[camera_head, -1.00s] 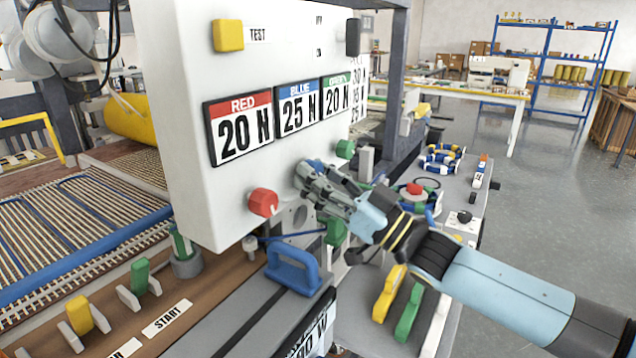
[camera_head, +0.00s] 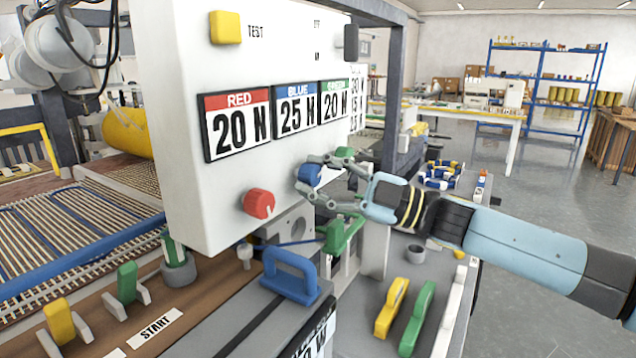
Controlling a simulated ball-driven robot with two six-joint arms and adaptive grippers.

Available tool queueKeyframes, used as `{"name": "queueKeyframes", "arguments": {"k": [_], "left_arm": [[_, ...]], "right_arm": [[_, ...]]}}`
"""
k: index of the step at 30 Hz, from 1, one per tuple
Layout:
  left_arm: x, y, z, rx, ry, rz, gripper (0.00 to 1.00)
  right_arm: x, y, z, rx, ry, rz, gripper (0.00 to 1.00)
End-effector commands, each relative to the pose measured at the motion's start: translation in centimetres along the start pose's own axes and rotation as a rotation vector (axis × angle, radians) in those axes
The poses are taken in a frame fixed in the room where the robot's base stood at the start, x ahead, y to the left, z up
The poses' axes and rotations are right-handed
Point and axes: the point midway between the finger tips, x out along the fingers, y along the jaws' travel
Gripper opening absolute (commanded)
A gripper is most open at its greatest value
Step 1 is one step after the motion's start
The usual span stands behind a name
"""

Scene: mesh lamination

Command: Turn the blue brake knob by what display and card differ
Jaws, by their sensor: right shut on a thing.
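The blue brake knob (camera_head: 309,175) is on the white panel (camera_head: 185,130), between the red knob (camera_head: 259,203) and a green knob (camera_head: 345,153). My right gripper (camera_head: 306,177) reaches in from the right, its fingers closed around the blue knob. The displays read RED 20 N (camera_head: 238,128), BLUE 25 N (camera_head: 296,115) and GREEN 20 N (camera_head: 335,103). A card (camera_head: 357,100) with small figures stands behind the panel's right edge. It is partly hidden and I cannot read it surely. My left gripper is not in view.
A blue handle (camera_head: 290,275) stands below the panel. A green clamp-like part (camera_head: 342,236) sits under my right gripper. Yellow (camera_head: 391,307) and green (camera_head: 416,318) handles lie on the grey bench. Free floor shows at the right.

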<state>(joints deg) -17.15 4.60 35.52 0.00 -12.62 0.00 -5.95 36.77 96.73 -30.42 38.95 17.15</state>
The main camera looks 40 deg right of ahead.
Motion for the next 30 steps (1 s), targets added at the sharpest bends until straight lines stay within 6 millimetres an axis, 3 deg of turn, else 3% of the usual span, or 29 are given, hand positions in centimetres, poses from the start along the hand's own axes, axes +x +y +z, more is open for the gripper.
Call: {"name": "queueKeyframes", "arguments": {"k": [12, 28, 29, 30], "left_arm": [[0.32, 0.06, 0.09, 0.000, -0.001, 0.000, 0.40], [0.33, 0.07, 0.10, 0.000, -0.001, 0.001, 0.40], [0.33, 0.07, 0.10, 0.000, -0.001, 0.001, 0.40], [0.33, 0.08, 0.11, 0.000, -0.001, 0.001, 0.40]], "right_arm": [[-0.02, 0.07, 0.04, -0.166, -0.001, -0.070, 0.01], [-0.02, 0.08, 0.03, -0.185, -0.001, -0.078, 0.01], [-0.02, 0.08, 0.03, -0.185, -0.001, -0.078, 0.36], [-0.02, 0.08, 0.03, -0.185, -0.001, -0.077, 0.41]]}}
